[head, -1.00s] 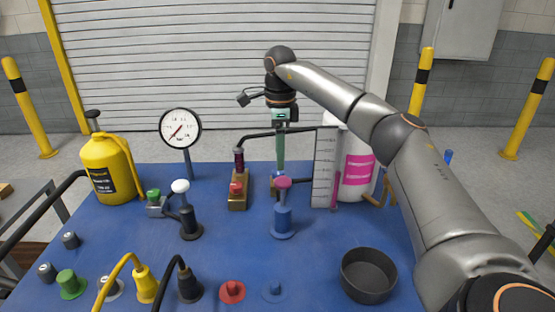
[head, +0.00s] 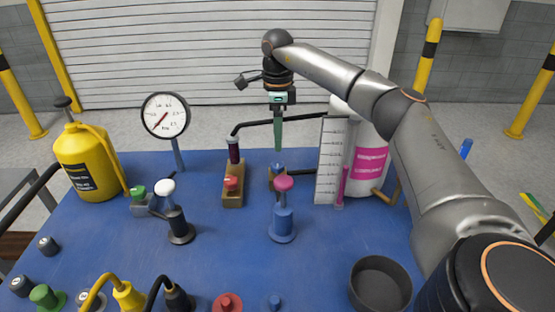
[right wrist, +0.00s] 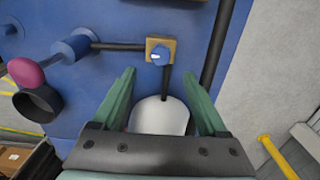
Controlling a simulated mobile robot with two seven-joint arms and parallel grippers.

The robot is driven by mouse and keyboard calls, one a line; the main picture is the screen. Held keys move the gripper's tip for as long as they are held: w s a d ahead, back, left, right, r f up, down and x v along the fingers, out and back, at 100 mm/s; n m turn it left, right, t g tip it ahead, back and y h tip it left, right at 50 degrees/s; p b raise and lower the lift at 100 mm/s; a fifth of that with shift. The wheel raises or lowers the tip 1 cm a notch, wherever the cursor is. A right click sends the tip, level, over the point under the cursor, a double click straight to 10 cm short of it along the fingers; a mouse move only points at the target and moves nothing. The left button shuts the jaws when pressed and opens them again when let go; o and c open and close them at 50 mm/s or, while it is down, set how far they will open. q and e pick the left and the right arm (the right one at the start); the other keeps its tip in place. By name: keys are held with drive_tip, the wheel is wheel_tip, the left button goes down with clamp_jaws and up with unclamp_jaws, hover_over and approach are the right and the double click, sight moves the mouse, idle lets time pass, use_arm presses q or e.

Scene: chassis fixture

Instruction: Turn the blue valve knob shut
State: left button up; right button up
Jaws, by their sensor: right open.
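The blue valve knob (head: 277,167) sits on a small tan block (head: 270,184) at the back middle of the blue table, partly hidden behind a pink knob. In the right wrist view, the blue knob (right wrist: 159,57) with a pale mark stands on its tan block (right wrist: 152,43). My right gripper (head: 278,148) hangs fingers down just above the knob. In the right wrist view, its green fingers (right wrist: 152,76) are spread apart and empty, and the knob lies just beyond their tips, roughly between them. My left gripper is not in view.
A pink knob on a blue post (head: 283,222) stands in front. A red-knob block (head: 233,190) with a dark pipe is at the left. A graduated panel (head: 330,160) and white-and-pink tank (head: 370,160) stand close right. A black bowl (head: 381,285) is at front right.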

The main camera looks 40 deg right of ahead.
sight(278, 164)
wheel_tip(278, 164, down, 9)
drive_tip(key=shift+r, duration=0.1)
idle(0.3)
clamp_jaws()
idle(0.5)
